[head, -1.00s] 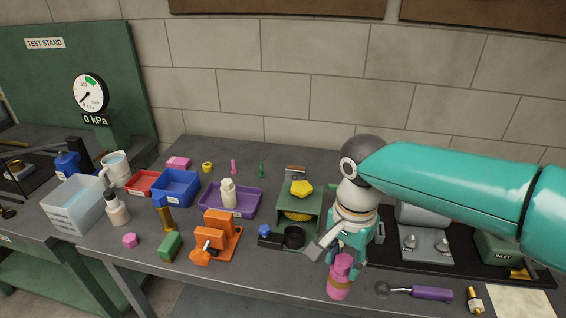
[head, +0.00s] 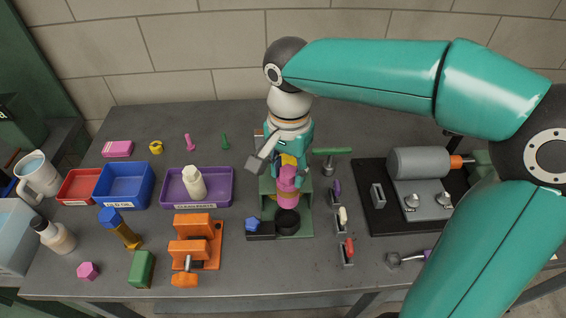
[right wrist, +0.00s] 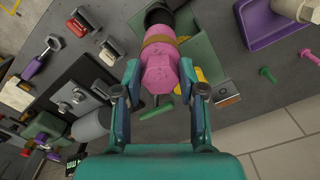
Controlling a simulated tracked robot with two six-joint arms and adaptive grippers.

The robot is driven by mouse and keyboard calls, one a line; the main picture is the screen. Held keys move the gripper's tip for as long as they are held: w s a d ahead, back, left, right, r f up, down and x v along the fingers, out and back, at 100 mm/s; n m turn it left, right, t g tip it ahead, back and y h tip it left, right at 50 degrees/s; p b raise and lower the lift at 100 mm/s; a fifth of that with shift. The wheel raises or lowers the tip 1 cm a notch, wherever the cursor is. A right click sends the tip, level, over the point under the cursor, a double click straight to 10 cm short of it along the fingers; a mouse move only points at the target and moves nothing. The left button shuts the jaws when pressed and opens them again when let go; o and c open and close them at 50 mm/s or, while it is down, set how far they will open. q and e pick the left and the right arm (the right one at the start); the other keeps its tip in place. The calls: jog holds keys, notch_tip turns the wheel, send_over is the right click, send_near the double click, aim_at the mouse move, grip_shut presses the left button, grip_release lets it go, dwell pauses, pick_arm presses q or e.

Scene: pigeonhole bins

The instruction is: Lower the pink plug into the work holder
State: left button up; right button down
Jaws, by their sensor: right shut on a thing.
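The pink plug (head: 288,180) is held upright in my right gripper (head: 290,168), which is shut on it. It also shows in the right wrist view (right wrist: 158,68), with a brown band around it, between the two fingers. The work holder (head: 287,224) is a round black socket at the front of a green stand. The plug's lower end appears just above and behind the socket's opening in the head view; the exact gap is hard to tell. In the right wrist view the dark socket (right wrist: 158,13) lies beyond the plug's far end. My left gripper is not in view.
A blue-knobbed black block (head: 258,231) adjoins the socket's left side. An orange clamp (head: 200,248) stands further left. Several small levers (head: 343,217) stand to the right, before a grey motor unit (head: 418,180). A purple tray (head: 222,199) holds a white bottle.

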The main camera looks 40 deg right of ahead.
aim_at(288, 188)
jog(key=shift+a+f+b, duration=0.1)
jog(key=shift+f+b, duration=1)
jog(key=shift+f, duration=0.2)
jog(key=shift+f+b, duration=1.2)
jog(key=shift+f, duration=0.3)
jog(key=shift+s+f+b, duration=0.1)
jog(key=shift+f+b, duration=1.85)
jog(key=shift+f, duration=0.5)
jog(key=c, duration=0.6)
grip_release()
jog(key=shift+r, duration=0.1)
notch_tip(288, 188, up, 5)
jog(key=p, duration=0.4)
